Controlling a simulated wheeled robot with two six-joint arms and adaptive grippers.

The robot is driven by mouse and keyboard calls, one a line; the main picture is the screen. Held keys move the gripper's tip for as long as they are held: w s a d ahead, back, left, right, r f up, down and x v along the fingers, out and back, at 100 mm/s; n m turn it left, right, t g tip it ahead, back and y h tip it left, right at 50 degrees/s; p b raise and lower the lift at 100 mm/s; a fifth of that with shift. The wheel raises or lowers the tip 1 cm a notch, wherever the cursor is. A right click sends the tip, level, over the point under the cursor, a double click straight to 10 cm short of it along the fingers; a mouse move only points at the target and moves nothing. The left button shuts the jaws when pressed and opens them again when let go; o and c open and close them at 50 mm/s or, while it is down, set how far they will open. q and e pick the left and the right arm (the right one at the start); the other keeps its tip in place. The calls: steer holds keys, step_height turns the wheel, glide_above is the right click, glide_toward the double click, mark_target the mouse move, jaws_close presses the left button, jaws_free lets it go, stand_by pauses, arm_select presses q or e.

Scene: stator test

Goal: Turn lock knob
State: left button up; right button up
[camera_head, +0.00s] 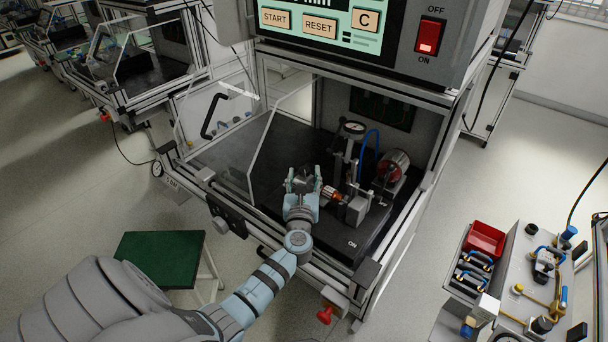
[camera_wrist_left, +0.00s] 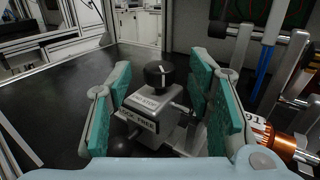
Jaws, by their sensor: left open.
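The lock knob (camera_wrist_left: 159,75) is a round black knob with a white line on its top, seen in the left wrist view. It sits on a grey block (camera_wrist_left: 165,107) with a label whose readable part says "FREE". My left gripper (camera_head: 303,178) is open over the black bench surface. In the wrist view its teal-padded fingers (camera_wrist_left: 155,100) stand on either side of the knob and block, apart from the knob. In the head view the gripper hides most of the knob. My right gripper is not in view.
A copper-wound part (camera_wrist_left: 290,147) lies close right of the gripper. A gauge post (camera_head: 350,140), blue hose and red-grey motor (camera_head: 392,168) stand further right. The enclosure's clear door (camera_head: 225,135) is open at left. Bench surface (camera_wrist_left: 60,95) left of the knob is clear.

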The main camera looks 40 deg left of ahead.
arm_select(q)
steer(key=shift+w+a, duration=0.4)
steer(key=shift+w, duration=0.15)
jaws_close()
